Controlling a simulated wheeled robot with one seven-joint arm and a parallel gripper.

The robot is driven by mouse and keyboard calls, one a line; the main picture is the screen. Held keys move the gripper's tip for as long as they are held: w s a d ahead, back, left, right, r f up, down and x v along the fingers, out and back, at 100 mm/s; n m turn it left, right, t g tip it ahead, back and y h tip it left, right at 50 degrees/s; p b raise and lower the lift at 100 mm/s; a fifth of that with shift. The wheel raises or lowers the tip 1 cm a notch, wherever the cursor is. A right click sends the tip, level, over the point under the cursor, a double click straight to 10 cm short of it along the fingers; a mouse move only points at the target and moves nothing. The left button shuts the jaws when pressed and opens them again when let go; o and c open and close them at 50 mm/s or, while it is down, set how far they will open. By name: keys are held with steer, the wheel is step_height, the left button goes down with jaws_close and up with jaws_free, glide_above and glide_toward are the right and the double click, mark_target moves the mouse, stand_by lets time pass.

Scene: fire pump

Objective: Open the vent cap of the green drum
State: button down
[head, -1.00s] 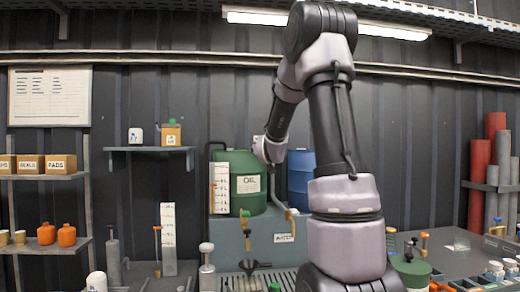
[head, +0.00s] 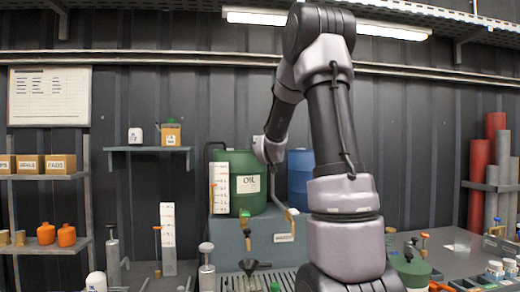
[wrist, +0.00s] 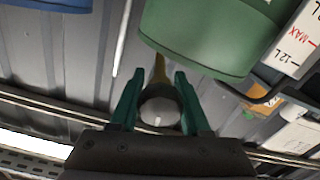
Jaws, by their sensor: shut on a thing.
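The green drum (head: 240,178), labelled OIL, stands on a blue-grey stand left of my arm, its right side partly covered by my wrist. In the wrist view the drum (wrist: 215,38) appears inverted at the top. A brass-coloured piece shows just behind the cap. I cannot tell how the cap joins the drum or whether it has turned.
A blue drum (head: 299,178) stands right of the green one, partly behind my arm. A white level scale (head: 221,188) is at the green drum's left. The stand (head: 226,238) carries the drums. A funnel (head: 250,265) and small tools crowd the bench in front.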

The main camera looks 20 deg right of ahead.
steer(key=n, duration=0.6)
steer(key=shift+a, duration=0.1)
steer(key=n, duration=0.5)
steer(key=shift+f, duration=0.1)
steer(key=n, duration=0.6)
steer(key=shift+n, duration=0.3)
steer(key=shift+f+n, duration=0.15)
steer(key=shift+n, duration=2.45)
steer(key=shift+c, duration=1.8)
jaws_free()
steer(key=v, duration=1)
steer(key=shift+s, duration=0.4)
